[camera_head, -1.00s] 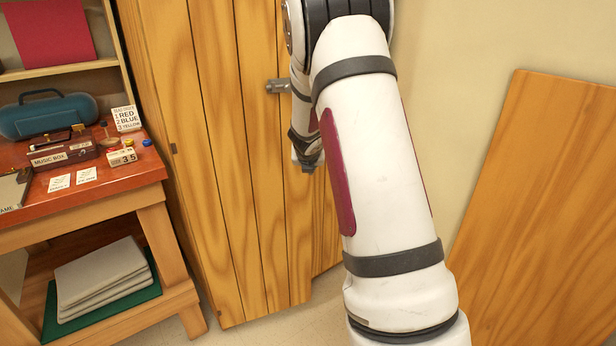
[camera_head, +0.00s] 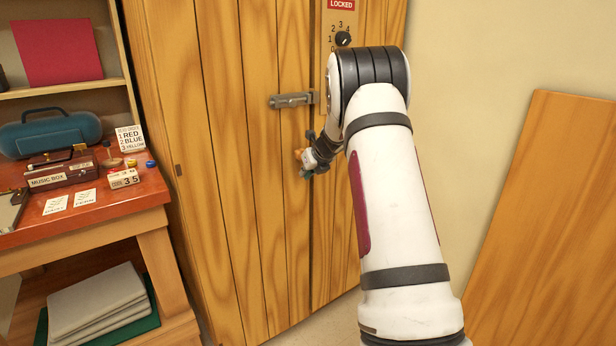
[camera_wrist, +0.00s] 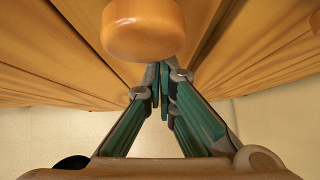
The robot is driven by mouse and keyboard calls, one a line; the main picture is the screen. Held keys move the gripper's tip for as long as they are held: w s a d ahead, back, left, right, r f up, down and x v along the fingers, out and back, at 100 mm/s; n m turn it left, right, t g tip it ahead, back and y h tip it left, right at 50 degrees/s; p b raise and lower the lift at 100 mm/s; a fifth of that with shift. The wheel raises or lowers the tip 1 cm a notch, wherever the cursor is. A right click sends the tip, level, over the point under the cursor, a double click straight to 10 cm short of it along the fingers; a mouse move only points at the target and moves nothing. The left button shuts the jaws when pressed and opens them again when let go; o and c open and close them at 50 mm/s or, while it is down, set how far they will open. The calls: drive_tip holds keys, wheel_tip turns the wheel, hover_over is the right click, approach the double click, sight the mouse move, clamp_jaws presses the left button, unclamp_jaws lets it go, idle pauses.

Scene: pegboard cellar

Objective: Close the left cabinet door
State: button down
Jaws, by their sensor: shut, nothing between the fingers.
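The left cabinet door (camera_head: 225,150) is vertical wooden planks with a grey latch (camera_head: 290,100) near its free edge. That edge meets the right door (camera_head: 370,25) at a dark seam, flush or nearly so; I cannot tell whether a small gap is left. My gripper (camera_head: 308,170) is in front of the seam, below the latch, partly hidden by my arm. A round orange-wood knob (camera_head: 299,154) shows beside it. In the wrist view my gripper (camera_wrist: 160,80) has its green-padded fingers together and empty, just below the knob (camera_wrist: 145,28). Contact with the door is unclear.
A red-topped bench (camera_head: 100,210) with a music box (camera_head: 62,175) and cards stands left of the cabinet. A panel marked LOCKED with a dial (camera_head: 343,39) is on the right door. A wooden board (camera_head: 545,220) leans at the right wall. Some floor is bare below the doors.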

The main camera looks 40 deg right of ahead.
drive_tip(key=shift+w+d+r, duration=0.1)
drive_tip(key=shift+w+r, duration=0.05)
drive_tip(key=shift+w, duration=0.8)
drive_tip(key=shift+w+r, duration=0.1)
drive_tip(key=shift+w, duration=0.05)
